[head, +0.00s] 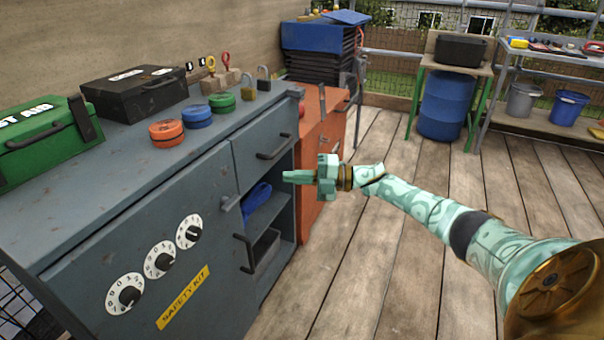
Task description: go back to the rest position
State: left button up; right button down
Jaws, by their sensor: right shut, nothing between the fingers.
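My right gripper (298,177) is shut and empty. It reaches in from the right on a teal patterned arm and points left, in front of the grey-blue cabinet (82,200). Its fingertips overlap the open compartment (268,222) in the picture; I cannot tell whether they are inside it. A blue item (257,197) lies on the shelf in there. My left gripper is not in view.
On the cabinet top stand a green first aid box (38,140), a black case (133,90), coloured discs (197,117) and padlocks (264,80). An orange cabinet (318,150) adjoins it. A blue barrel (446,104) stands behind. The plank floor (385,260) is clear.

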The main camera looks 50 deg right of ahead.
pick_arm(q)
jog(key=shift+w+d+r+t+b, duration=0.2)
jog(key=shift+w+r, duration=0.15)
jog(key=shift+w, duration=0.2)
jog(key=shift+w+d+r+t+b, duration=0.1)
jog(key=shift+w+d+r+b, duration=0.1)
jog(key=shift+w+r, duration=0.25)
pick_arm(e)
jog(key=d, duration=0.3)
jog(key=shift+w, duration=0.1)
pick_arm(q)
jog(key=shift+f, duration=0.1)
